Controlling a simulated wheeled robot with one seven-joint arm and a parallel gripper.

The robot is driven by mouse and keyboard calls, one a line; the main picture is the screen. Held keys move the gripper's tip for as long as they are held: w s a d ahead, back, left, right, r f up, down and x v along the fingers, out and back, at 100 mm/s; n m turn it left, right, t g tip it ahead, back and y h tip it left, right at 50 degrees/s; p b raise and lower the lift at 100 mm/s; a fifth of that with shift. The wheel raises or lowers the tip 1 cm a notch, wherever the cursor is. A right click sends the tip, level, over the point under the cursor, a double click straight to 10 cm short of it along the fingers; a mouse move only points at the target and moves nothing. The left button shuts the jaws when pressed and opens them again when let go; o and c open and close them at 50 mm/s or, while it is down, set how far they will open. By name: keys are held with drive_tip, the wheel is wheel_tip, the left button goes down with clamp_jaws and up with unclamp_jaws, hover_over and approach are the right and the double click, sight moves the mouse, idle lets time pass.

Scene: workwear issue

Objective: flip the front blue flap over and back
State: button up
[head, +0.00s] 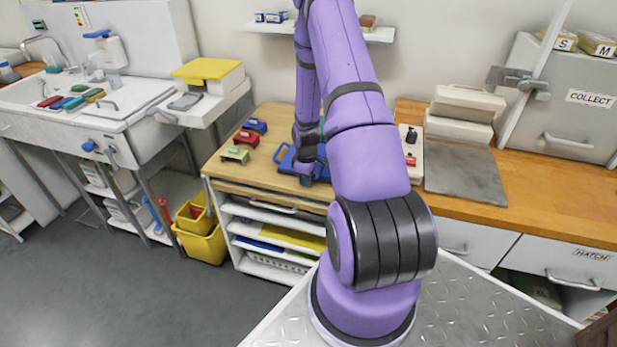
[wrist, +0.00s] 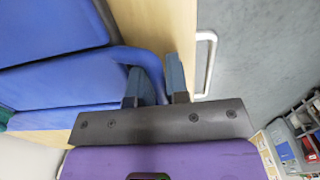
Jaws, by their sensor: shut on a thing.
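The blue flap (wrist: 60,85) fills the left of the wrist view, with a second blue panel (wrist: 45,30) above it there. A rounded blue handle loop (wrist: 145,60) runs from the flap's edge in between my fingers. My gripper (wrist: 158,85) is shut on this loop. In the head view the blue piece (head: 284,158) lies on the wooden worktop, partly hidden behind my arm. My fingertips are hidden in that view, so I cannot tell the flap's exact tilt.
Small blue (head: 255,125), red (head: 246,138) and green (head: 235,155) pieces lie left of the blue piece on the worktop (head: 262,180). A control box (head: 411,160) and a grey mat (head: 465,178) are to the right. A drawer handle (wrist: 206,62) is close to my fingers.

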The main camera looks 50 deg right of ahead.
drive_tip(key=shift+s+a, duration=0.1)
drive_tip(key=shift+a, duration=0.1)
drive_tip(key=o, duration=0.4)
drive_tip(key=shift+d+r, duration=0.1)
drive_tip(key=shift+r, duration=3.9)
